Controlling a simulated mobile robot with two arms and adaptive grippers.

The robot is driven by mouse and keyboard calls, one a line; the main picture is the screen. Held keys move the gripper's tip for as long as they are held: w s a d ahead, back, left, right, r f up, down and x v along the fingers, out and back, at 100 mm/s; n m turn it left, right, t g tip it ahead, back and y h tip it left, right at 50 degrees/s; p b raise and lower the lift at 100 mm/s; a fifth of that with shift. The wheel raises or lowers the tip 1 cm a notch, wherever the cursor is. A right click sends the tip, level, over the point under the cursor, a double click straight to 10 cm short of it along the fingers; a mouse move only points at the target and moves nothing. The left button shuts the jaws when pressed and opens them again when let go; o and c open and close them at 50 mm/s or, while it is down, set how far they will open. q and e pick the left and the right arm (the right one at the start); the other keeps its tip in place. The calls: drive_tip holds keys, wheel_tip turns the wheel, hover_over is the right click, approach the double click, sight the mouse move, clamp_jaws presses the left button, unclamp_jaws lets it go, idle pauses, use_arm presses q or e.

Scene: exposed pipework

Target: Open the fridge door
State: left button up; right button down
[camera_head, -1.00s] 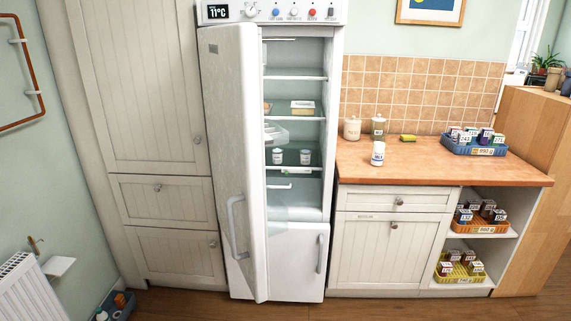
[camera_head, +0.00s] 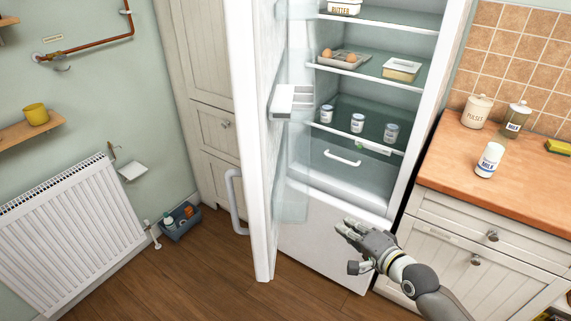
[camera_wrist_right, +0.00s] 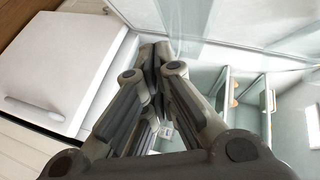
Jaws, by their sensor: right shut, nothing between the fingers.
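The white fridge door (camera_head: 252,150) stands open, swung out on the left side of the fridge. It shows nearly edge-on, with its grey handle (camera_head: 235,202) on its left, outer face and a door shelf (camera_head: 290,101) on its inner face. My right gripper (camera_head: 350,231) is shut and empty, in front of the lower white freezer door (camera_head: 320,245), right of the open door and apart from its handle. In the right wrist view its fingertips (camera_wrist_right: 155,52) are together, and a white freezer front (camera_wrist_right: 65,60) lies to the left. My left gripper is not in view.
Fridge shelves hold eggs (camera_head: 343,59), a butter dish (camera_head: 401,69) and several jars. A wooden counter (camera_head: 530,190) with a milk jar (camera_head: 489,159) stands right. A radiator (camera_head: 70,225) and a blue caddy (camera_head: 180,222) are left. Floor (camera_head: 190,285) left of the door is clear.

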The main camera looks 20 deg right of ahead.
drive_tip(key=s+a+r+t+y, duration=0.1)
drive_tip(key=a+r+y, duration=0.15)
drive_tip(key=r, duration=0.55)
drive_tip(key=s+a+r+t+y, duration=0.1)
drive_tip(key=a+r, duration=0.3)
drive_tip(key=r, duration=0.5)
drive_tip(key=p, duration=0.3)
approach(269, 156)
drive_tip(key=w+d, duration=0.2)
drive_tip(key=w, duration=0.1)
drive_tip(key=a, duration=0.1)
drive_tip(key=w+a+p, duration=0.1)
drive_tip(key=a, duration=0.1)
drive_tip(key=shift+w+m+y+p, duration=0.25)
drive_tip(key=shift+m+y+p, duration=0.05)
drive_tip(key=shift+m+y, duration=0.1)
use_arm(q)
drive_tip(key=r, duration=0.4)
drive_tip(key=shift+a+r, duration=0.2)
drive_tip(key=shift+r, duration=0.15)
use_arm(e)
drive_tip(key=shift+a+f, duration=0.1)
drive_tip(key=shift+w, duration=0.1)
